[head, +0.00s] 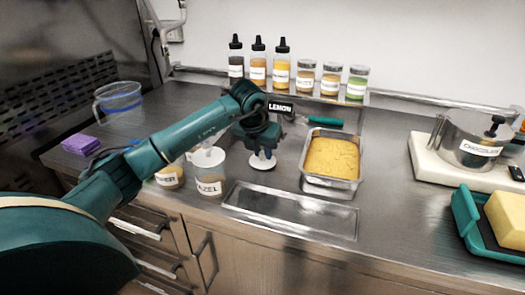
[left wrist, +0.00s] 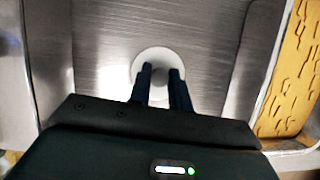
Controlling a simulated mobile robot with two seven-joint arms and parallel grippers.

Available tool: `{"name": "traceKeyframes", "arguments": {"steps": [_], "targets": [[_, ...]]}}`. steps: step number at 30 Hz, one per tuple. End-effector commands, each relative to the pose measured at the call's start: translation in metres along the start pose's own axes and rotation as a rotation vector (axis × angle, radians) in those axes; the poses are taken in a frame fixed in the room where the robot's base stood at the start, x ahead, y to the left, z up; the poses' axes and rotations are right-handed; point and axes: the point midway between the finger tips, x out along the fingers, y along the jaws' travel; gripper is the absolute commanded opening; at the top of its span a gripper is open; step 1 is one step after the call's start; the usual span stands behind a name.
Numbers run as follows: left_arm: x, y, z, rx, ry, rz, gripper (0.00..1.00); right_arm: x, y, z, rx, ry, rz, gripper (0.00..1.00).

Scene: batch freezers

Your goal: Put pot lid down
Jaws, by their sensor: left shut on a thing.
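My left gripper (head: 262,153) is shut on a small round white lid (head: 262,164), over the steel surface between the labelled pots and the rectangular pan. In the left wrist view, the lid (left wrist: 157,54) lies flat under the two close fingertips (left wrist: 161,72), which hide its middle. I cannot tell whether the lid touches the steel. A clear pot with a "HAZEL" label (head: 209,187) stands just left of the gripper. My right gripper is not in view.
A steel pan of yellow food (head: 332,189) stands right of the lid. An empty shallow steel tray (head: 290,212) lies in front. Several bottles and jars (head: 282,77) line the back. A pot labelled chocolate (head: 474,160) stands at the right. Counter between pan and right-hand items is clear.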

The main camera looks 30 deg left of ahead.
Motion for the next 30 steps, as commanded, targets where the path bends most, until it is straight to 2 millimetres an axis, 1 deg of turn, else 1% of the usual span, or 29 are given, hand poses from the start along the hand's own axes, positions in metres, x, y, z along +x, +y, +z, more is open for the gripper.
{"name": "traceKeyframes", "arguments": {"steps": [2,8,11,12,20,26,29,30], "targets": [[0.0044,0.0001,-0.0017,0.0,-0.001,0.0,0.0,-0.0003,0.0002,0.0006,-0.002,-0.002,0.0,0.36],[0.0043,-0.0001,-0.0015,0.0,-0.002,0.0,0.0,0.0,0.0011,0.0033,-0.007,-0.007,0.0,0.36],[0.0075,-0.0001,-0.0029,0.0,-0.001,0.0,0.0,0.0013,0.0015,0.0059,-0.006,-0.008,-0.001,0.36],[0.0077,-0.0001,-0.0029,0.0,-0.002,0.0,0.2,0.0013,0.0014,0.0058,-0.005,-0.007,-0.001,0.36],[0.0067,-0.0001,-0.0026,0.0,-0.001,0.0,0.41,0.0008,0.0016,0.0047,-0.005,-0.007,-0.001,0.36],[0.0064,0.0,-0.0024,0.0,-0.001,0.0,0.41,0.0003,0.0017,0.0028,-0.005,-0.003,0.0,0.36],[0.0016,-0.0001,-0.0003,0.0,-0.002,-0.001,0.41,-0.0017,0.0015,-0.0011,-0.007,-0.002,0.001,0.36],[-0.0006,-0.0001,-0.0004,0.0,-0.004,-0.001,0.41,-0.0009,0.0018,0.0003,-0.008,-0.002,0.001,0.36]]}}
